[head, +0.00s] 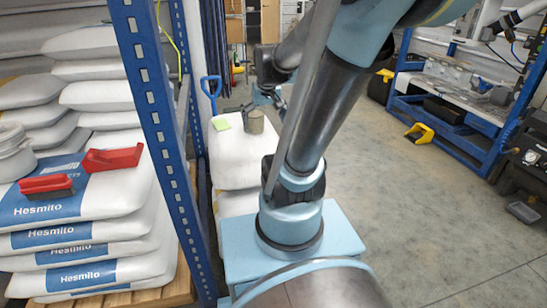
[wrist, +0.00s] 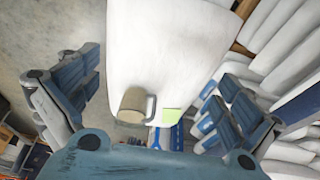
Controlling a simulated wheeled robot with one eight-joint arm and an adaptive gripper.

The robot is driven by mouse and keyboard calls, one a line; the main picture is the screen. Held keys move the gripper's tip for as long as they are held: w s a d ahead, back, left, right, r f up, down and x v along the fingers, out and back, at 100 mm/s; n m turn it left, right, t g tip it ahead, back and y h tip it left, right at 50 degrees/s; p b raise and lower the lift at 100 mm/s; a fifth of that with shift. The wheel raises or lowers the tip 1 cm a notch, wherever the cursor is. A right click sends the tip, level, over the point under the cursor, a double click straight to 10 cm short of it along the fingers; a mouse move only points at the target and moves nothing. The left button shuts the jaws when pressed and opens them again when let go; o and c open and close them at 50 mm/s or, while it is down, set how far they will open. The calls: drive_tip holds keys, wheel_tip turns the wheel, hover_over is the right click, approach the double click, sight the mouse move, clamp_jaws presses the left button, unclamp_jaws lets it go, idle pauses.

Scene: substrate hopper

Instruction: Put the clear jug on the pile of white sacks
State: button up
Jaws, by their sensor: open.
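The clear jug (head: 253,121), greyish-brown and see-through, stands upright on top of the small pile of white sacks (head: 238,160), its handle toward a green note. In the wrist view the jug (wrist: 133,101) sits on the white top sack (wrist: 165,45), near the lower middle, with its handle to the right. My gripper (wrist: 152,85) is open, its blue-grey fingers spread wide to the left and right with nothing between them. The jug shows apart from both fingers. In the head view my arm hides part of the scene, and the fingers are not clear.
A blue rack post (head: 160,130) stands left of the small pile. Behind it, stacked Hesmito sacks (head: 70,215) carry red-handled tools (head: 112,158). A blue shovel handle (head: 211,88) rises behind the pile. A blue workbench (head: 450,110) stands right; the floor between is mostly clear.

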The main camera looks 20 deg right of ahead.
drive_tip(key=s+f, duration=0.3)
drive_tip(key=s, duration=0.4)
drive_tip(key=s+f+g, duration=0.1)
drive_tip(key=s+f, duration=0.2)
drive_tip(key=s, duration=0.5)
drive_tip(key=shift+a, duration=0.1)
idle(0.6)
